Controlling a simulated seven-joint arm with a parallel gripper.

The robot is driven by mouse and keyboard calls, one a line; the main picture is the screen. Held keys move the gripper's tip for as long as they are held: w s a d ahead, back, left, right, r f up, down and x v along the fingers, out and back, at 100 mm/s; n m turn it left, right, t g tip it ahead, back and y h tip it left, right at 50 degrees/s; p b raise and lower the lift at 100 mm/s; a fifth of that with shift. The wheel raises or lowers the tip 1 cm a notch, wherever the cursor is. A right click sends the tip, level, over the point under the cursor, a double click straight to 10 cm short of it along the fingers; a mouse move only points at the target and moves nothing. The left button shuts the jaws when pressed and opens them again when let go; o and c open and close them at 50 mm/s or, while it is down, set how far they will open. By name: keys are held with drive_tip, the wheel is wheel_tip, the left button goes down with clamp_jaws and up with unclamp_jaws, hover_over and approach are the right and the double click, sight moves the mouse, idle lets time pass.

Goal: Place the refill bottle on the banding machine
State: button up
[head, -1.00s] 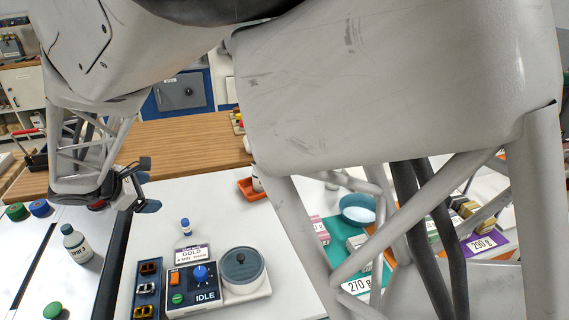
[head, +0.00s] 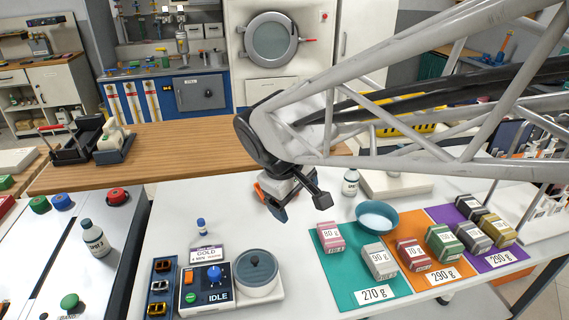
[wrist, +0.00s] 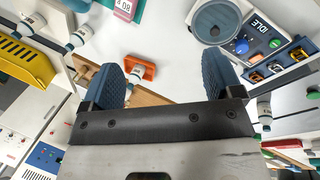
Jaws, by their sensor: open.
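A white bottle with a dark cap (wrist: 136,78) is at the small orange tray (wrist: 148,61) in the wrist view, beyond and between my fingertips. In the head view my gripper (head: 296,207) hides most of the tray and this bottle. My gripper is open and empty above the white table, its blue fingers wide apart in the wrist view (wrist: 163,78). A long white machine (head: 48,255), whose front label seems to start with "BAND", stands at the left. A labelled bottle (head: 97,240) stands upright on it. Which bottle is the refill bottle, I cannot tell.
Another white bottle (head: 350,182) stands near a teal bowl (head: 377,215). Labelled boxes sit on teal, orange and purple mats at the right. A small blue-capped vial (head: 201,226) stands behind the IDLE control unit (head: 205,287). A wooden counter (head: 190,142) runs behind.

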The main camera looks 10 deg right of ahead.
drive_tip(key=s+d+m+y, duration=0.1)
drive_tip(key=s+d+m, duration=0.1)
drive_tip(key=s, duration=0.4)
drive_tip(key=s+d+m+y, duration=0.2)
drive_tip(key=s+d+m, duration=0.1)
drive_tip(key=s+m, duration=0.2)
drive_tip(key=shift+s+d+f+t, duration=0.3)
drive_tip(key=shift+s+d+t, duration=0.1)
drive_tip(key=shift+s, duration=0.3)
